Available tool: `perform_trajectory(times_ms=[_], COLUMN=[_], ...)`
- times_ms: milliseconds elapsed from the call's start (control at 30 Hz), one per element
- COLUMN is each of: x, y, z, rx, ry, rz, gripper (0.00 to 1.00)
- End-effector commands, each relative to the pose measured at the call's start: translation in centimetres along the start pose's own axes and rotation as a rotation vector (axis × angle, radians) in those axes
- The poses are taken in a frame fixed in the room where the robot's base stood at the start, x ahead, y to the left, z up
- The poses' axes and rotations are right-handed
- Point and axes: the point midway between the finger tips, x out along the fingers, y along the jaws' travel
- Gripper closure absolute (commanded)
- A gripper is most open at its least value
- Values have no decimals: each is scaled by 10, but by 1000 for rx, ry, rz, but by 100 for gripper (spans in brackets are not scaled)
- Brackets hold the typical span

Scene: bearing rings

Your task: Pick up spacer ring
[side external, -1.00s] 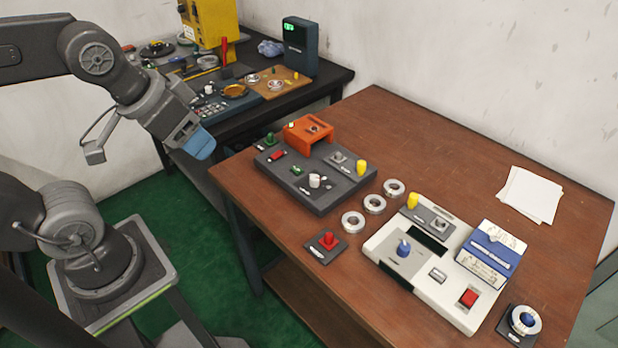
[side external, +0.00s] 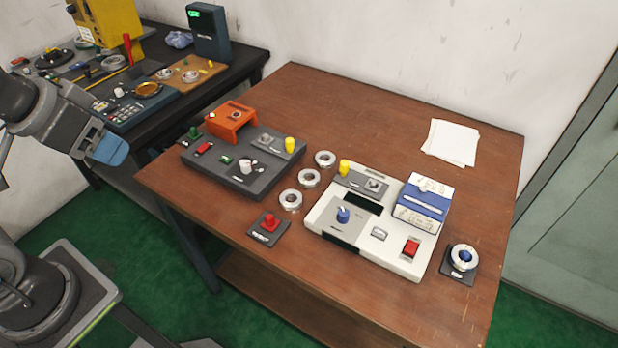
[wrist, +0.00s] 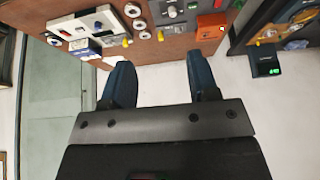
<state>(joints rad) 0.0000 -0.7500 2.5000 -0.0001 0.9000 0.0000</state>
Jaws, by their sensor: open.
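Three loose silver rings lie in a row on the brown table between the dark grey fixture and the white fixture: a front ring (side external: 290,200), a middle ring (side external: 309,178) and a back ring (side external: 325,159). Another ring (side external: 463,257) sits around a blue post on a dark plate at the right. I cannot tell which one is the spacer ring. My gripper (side external: 112,150) is off the table's left edge, well apart from the rings. In the wrist view my gripper (wrist: 161,85) has its two blue fingers spread with nothing between them. The row of rings (wrist: 138,23) shows at the top there.
The white fixture (side external: 322,222) with knobs and a blue block stands right of the rings, the dark grey fixture (side external: 250,185) left. A red-button plate (side external: 259,238) is in front. Paper (side external: 451,142) lies at the back right. The table's back middle is clear.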

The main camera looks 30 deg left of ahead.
Motion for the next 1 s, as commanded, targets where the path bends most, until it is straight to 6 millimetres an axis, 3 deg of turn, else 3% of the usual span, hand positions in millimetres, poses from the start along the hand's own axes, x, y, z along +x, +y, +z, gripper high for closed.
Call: perform_trajectory(times_ms=[467,800,1000], x=[0,0,0], y=[0,0,0], z=[0,0,0], rx=[0,0,0], ry=[0,0,0], rz=[0,0,0], gripper=[45,13,11])
